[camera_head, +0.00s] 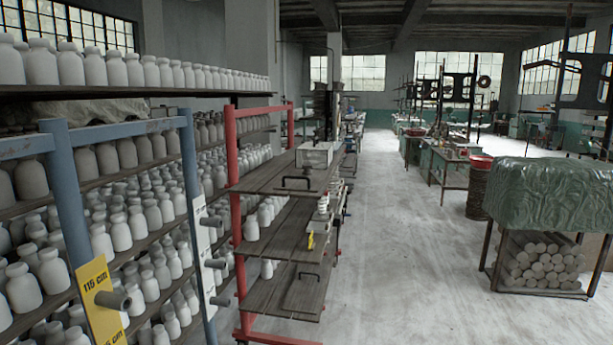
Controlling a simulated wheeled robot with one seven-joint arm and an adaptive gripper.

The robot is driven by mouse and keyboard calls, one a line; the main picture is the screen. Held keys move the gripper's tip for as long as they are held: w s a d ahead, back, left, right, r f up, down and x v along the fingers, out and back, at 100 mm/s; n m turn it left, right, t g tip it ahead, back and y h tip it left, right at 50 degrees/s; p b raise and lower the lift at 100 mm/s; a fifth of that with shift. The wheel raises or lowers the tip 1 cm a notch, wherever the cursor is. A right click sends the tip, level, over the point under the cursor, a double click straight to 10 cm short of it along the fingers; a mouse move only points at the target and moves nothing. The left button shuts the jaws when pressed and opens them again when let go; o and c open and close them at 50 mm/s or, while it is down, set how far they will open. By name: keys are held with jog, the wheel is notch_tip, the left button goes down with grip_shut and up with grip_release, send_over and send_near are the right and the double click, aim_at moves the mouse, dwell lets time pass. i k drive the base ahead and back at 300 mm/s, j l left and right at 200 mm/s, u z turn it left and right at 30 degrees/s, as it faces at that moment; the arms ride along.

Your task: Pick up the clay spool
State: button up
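I cannot single out one thing as the clay spool for sure. Several pale grey clay-like cylinders (541,262) are stacked on their sides under a covered table at the right, with their round ends facing me. Small white stacked pieces (323,207) stand by the right edge of the shelf cart and are too small to make out. My gripper is not in view.
Racks of white bottles (70,68) fill the left side. A red-framed cart (232,165) with wooden shelves (285,290) stands beside them. A green cover (550,192) drapes the right table. Work tables (450,157) stand farther back. The middle floor (410,260) is clear.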

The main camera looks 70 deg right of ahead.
aim_at(306, 171)
jog(key=z, duration=2.25)
jog(key=i+l, duration=0.1)
jog(key=l, duration=0.25)
jog(key=i+l, duration=0.15)
jog(key=l, duration=0.2)
jog(key=i+l, duration=0.1)
jog(key=l, duration=0.3)
jog(key=i+l, duration=0.15)
jog(key=l, duration=0.2)
jog(key=i+l, duration=0.15)
jog(key=i, duration=0.3)
jog(key=i+l+u, duration=0.1)
jog(key=i, duration=0.3)
jog(key=i+l, duration=0.2)
jog(key=i, duration=0.2)
jog(key=i+l, duration=0.15)
jog(key=i, duration=0.3)
jog(key=u, duration=0.05)
